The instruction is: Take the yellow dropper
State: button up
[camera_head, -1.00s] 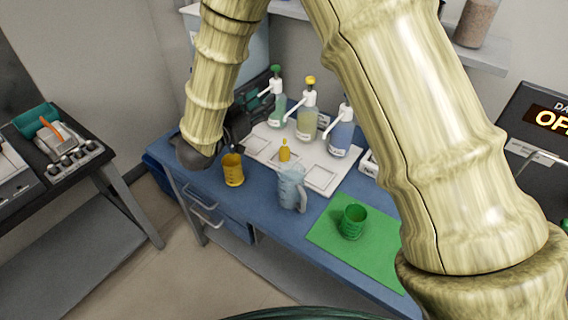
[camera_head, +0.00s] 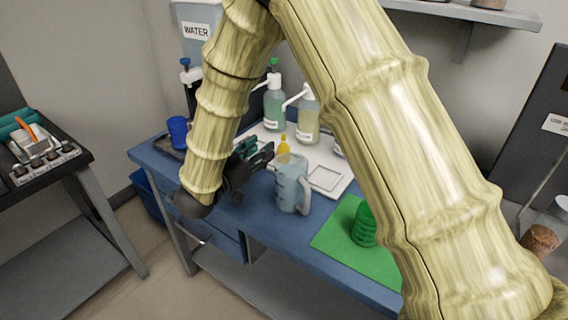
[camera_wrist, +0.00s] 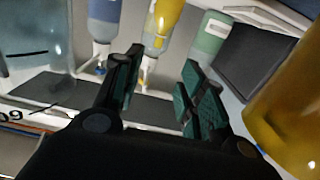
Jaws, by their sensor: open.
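The yellow dropper (camera_head: 283,148) stands upright on the white tray (camera_head: 340,180) on the blue bench, behind the pitcher in the head view. My gripper (camera_head: 268,153) is open and empty just left of the dropper, its fingers pointing toward it. In the upside-down wrist view, a bright yellow shape, probably the dropper (camera_wrist: 167,17), shows beyond the gap between the fingertips of my gripper (camera_wrist: 163,60). It overlaps a pump bottle behind it, so its outline is hard to separate. The fingers are apart from it.
A clear bluish pitcher (camera_head: 290,188) stands close in front of the dropper. Pump bottles (camera_head: 307,122) stand behind. A yellow beaker (camera_wrist: 292,110) is close at the wrist view's right. A green beaker (camera_head: 363,226) sits on a green mat (camera_head: 335,240).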

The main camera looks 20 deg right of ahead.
aim_at(284, 135)
jog(key=shift+f+x, duration=0.1)
jog(key=shift+x, duration=1.25)
jog(key=shift+f+x, duration=0.15)
jog(key=shift+x, duration=1.2)
jog(key=shift+s+f+x, duration=0.1)
jog(key=shift+f+x, duration=0.1)
jog(key=shift+x, duration=1.15)
jog(key=shift+s+f+x, duration=0.1)
jog(key=shift+f+x, duration=0.1)
jog(key=shift+x, duration=1.15)
jog(key=shift+d, duration=0.2)
jog(key=shift+c, duration=0.4)
grip_shut()
